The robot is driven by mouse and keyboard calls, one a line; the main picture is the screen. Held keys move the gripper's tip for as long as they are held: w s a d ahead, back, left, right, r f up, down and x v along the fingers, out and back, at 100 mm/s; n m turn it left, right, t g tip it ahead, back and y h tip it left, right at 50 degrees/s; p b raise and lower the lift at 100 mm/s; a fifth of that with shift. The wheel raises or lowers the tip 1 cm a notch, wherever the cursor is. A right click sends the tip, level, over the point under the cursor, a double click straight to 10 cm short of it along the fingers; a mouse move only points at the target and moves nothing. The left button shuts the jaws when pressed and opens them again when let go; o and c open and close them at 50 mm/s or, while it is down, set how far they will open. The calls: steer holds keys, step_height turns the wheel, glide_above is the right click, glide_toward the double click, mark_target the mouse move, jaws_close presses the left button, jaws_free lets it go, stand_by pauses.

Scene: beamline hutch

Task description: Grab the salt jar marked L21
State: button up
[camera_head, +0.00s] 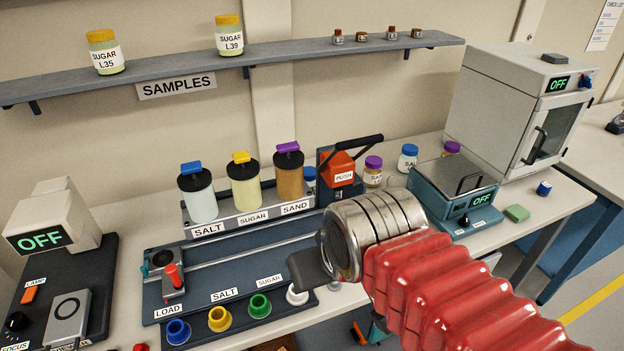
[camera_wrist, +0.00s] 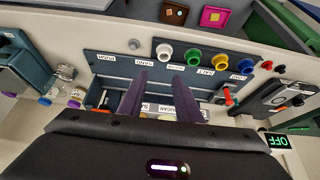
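A small jar with a blue lid (camera_head: 408,157) stands at the back of the bench, between a purple-lidded jar (camera_head: 373,172) and the teal scale. Its label begins "SAL"; its number is not readable. Another blue lid (camera_head: 310,174) shows behind the dispenser rack, its jar mostly hidden. I cannot tell which jar is L21. My gripper (camera_head: 305,270) is over the front of the dispenser station, in front of and left of these jars. In the wrist view, my gripper's two dark fingers (camera_wrist: 155,95) are apart with nothing between them.
The dispenser rack (camera_head: 250,222) holds salt, sugar and sand cylinders. An orange PUSH press (camera_head: 340,168) stands left of the jars, the scale (camera_head: 452,190) right of them. An oven (camera_head: 495,110) fills the back right. Sugar jars (camera_head: 105,53) sit on the shelf (camera_head: 290,52).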

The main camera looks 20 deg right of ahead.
steer(key=shift+o, duration=0.4)
steer(key=o, duration=0.3)
steer(key=shift+w+r, duration=0.35)
steer(key=o, duration=0.7)
steer(key=w+r, duration=0.3)
steer(key=w, duration=0.1)
steer(key=w+r, duration=0.2)
steer(key=w, duration=0.2)
steer(key=w+d+r, duration=0.1)
steer(key=w+r, duration=0.2)
steer(key=w, duration=0.1)
steer(key=shift+w+r, duration=0.1)
steer(key=shift+r, duration=0.2)
steer(key=shift+c, duration=0.2)
steer(key=w+d+r, duration=0.2)
steer(key=w+r, duration=0.1)
steer(key=w, duration=1)
steer(key=w+d+f+n+g, duration=0.1)
steer(key=w+d+f+g, duration=0.1)
steer(key=w+d+f, duration=0.4)
steer(key=w+d+f+n+g, duration=0.1)
steer(key=w+d+f+g, duration=0.1)
steer(key=w+d+f, duration=0.4)
steer(key=w, duration=0.4)
steer(key=shift+w+d+f, duration=0.15)
steer(key=shift+d+f, duration=0.1)
steer(key=shift+f, duration=0.15)
steer(key=shift+f, duration=0.1)
